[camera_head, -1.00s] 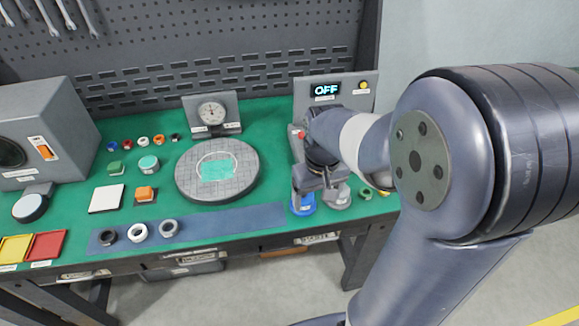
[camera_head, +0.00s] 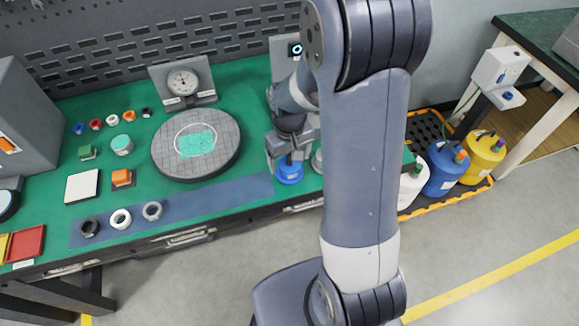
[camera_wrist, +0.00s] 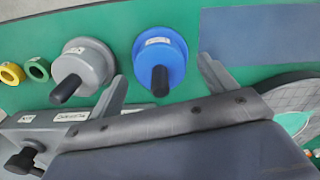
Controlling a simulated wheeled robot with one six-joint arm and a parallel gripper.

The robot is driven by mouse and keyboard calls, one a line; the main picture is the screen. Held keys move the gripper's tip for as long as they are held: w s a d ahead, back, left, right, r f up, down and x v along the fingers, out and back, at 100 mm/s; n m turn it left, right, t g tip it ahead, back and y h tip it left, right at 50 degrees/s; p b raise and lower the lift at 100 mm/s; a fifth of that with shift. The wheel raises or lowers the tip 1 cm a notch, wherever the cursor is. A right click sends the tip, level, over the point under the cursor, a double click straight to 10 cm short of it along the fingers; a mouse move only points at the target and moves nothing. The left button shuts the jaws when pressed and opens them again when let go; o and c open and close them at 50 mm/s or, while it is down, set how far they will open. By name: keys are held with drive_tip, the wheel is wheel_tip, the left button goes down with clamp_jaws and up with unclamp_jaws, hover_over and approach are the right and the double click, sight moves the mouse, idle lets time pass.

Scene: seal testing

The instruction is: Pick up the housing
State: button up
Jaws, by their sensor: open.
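Two round pieces with black upright pegs could be the housing; I cannot read their labels. The blue one (camera_head: 290,172) stands on the green bench near its front edge, and it also shows in the wrist view (camera_wrist: 148,42). The grey one (camera_wrist: 93,60) stands to its left in the wrist view; in the head view (camera_head: 318,160) my arm mostly hides it. My gripper (camera_wrist: 163,70) is open and empty. In the wrist view its fingers straddle the blue piece, with the left finger between the two pieces. In the head view my gripper (camera_head: 284,152) is above and behind the blue piece; contact cannot be told.
A blue mat (camera_head: 185,208) holds several rings. Jugs (camera_head: 445,168) stand in a floor tray at right.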

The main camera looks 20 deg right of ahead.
drive_tip(key=shift+f, duration=1.4)
drive_tip(key=shift+r, duration=0.1)
drive_tip(key=c, duration=1.5)
